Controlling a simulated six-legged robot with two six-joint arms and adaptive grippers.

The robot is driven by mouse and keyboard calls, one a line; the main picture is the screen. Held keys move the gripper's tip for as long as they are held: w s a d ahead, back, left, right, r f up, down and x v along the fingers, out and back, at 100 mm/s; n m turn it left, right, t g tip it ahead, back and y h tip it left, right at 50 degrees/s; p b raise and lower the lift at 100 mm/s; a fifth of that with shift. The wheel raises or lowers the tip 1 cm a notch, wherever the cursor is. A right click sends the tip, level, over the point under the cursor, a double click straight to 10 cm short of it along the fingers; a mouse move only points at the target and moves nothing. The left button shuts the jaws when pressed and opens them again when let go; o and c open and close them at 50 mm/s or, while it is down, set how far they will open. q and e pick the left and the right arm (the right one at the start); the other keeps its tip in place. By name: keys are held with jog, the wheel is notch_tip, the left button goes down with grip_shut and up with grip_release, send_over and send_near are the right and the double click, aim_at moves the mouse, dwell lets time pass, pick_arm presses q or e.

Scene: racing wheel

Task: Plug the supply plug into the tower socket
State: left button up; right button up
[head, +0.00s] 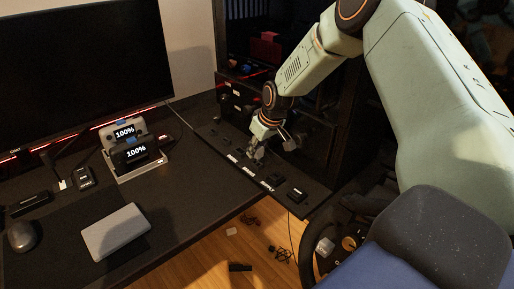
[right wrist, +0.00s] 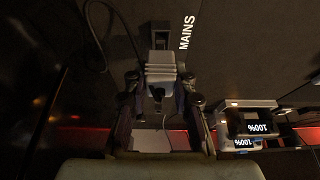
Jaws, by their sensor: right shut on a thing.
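My right gripper (head: 257,152) reaches down over the dark shelf beside the desk, close to its row of white labels. In the right wrist view the two fingers (right wrist: 160,80) are shut on a grey plug (right wrist: 160,66), which sits between them. A dark block (right wrist: 160,32) lies just beyond the plug, beside a label reading MAINS (right wrist: 187,32). I cannot tell whether the plug touches that block. A label that seems to read SUPPLY (head: 267,185) is nearer the shelf's front end. The dark tower (head: 237,96) stands behind the shelf; its socket cannot be made out. My left gripper is not in view.
A black block (head: 297,194) sits near the shelf's front end. A stand with two 100% displays (head: 136,153), a grey box (head: 115,232), a mouse (head: 22,236) and a monitor (head: 80,60) are on the desk. A thin cable (right wrist: 96,35) loops beside the gripper.

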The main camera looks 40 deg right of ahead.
aim_at(260, 148)
jog(key=shift+p, duration=0.4)
dwell(1.3)
jog(key=shift+f+b, duration=1.15)
jog(key=shift+f, duration=0.2)
jog(key=o, duration=1)
jog(key=shift+o, duration=0.2)
jog(key=shift+v, duration=3.8)
